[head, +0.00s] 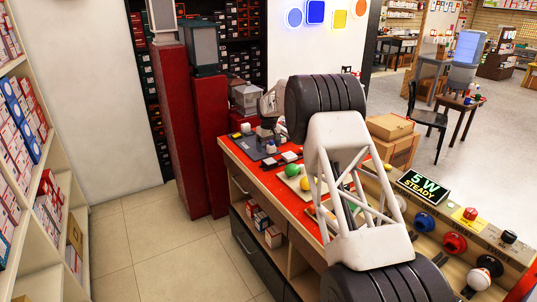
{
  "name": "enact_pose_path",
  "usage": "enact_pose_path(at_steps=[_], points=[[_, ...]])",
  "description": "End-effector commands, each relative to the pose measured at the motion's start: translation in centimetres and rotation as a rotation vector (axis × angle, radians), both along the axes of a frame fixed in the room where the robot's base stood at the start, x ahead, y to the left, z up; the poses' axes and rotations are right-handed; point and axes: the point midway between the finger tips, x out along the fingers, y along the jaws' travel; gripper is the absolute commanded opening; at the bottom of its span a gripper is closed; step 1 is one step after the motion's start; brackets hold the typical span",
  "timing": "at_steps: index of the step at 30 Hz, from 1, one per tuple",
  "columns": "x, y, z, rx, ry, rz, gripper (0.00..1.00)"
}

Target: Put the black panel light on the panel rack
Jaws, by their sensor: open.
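I cannot pick out a black panel light for certain. A dark flat piece (256,148) lies at the far left end of the red-topped bench (233,147), with small items on and around it. No part of the bench is clearly readable as the panel rack; a pale tray-like piece (290,180) lies mid-bench beside a yellow-green ball (291,170), partly behind my arm. My arm's white truss link crosses over the bench and hides much of its middle. Beyond its upper dark joint, a pale part of my arm points down toward the far end. My gripper's fingertips cannot be made out.
A black display reading "5W STEADY" (424,187) stands at the bench's right, near blue, red and white round fittings. Tall dark red pedestals (211,140) stand behind the bench's left end. Cardboard boxes (390,127) sit behind it. Floor at left is clear.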

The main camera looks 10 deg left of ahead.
Motion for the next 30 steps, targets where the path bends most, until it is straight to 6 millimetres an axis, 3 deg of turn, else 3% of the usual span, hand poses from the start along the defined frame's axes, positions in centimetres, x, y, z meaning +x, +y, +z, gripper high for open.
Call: enact_pose_path(at_steps=[3,10,30], points=[[0.0,0.0,2.0,0.001,-0.002,0.0,0.88],[0.0,0.0,4.3,0.001,-0.001,0.0,0.88],[0.0,0.0,5.0,0.0,0.0,0.0,0.88]])
